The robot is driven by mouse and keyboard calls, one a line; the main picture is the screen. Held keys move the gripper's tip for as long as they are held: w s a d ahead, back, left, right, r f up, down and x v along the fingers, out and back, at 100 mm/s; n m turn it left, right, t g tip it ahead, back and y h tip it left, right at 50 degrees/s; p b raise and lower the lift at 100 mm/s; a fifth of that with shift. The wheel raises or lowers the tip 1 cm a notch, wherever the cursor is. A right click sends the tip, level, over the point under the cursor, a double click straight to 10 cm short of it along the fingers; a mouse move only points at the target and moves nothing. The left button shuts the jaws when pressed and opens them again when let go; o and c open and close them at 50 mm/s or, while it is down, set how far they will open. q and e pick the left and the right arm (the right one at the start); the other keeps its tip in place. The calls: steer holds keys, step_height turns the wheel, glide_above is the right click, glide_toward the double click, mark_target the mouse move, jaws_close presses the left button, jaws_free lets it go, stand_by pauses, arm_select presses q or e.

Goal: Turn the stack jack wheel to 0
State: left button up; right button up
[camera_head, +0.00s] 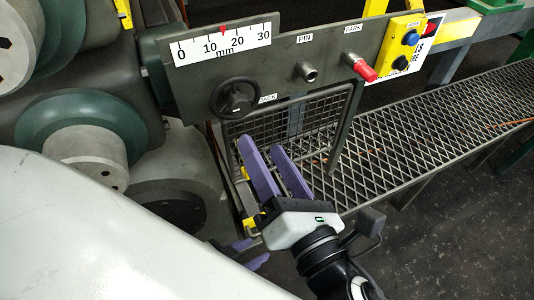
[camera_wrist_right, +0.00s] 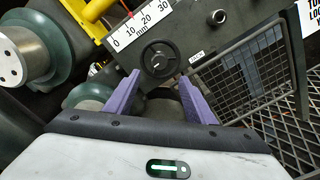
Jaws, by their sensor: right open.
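The jack wheel (camera_head: 237,100) is a dark handwheel on the grey panel, beside the JACK label (camera_head: 267,98). It also shows in the right wrist view (camera_wrist_right: 160,60), ahead of and just above the gap between my fingertips. The white mm scale (camera_head: 223,42) runs from 0 to 30. Its red pointer (camera_head: 222,28) stands between 10 and 20. My right gripper (camera_head: 261,146) is open and empty, below the wheel in the head view and apart from it. My left gripper (camera_head: 250,255) shows only as purple pieces low in the picture, mostly hidden behind a white surface.
The PIN knob (camera_head: 308,72), red PARK handle (camera_head: 361,67) and yellow button box (camera_head: 402,42) are on the panel's right. A mesh guard (camera_head: 300,120) hangs below the panel. A grated walkway (camera_head: 440,125) runs right. Large rollers (camera_head: 90,145) stand left.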

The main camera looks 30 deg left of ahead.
mark_target(241, 109)
steer(key=w+a+n, duration=0.4)
steer(key=a, duration=0.1)
steer(key=w+a+n, duration=0.2)
steer(key=a, duration=0.1)
steer(key=shift+w+a+r+p, duration=0.1)
steer(key=shift+w+a+p, duration=0.1)
steer(key=shift+p, duration=0.15)
steer(key=shift+d, duration=0.1)
steer(key=c, duration=1)
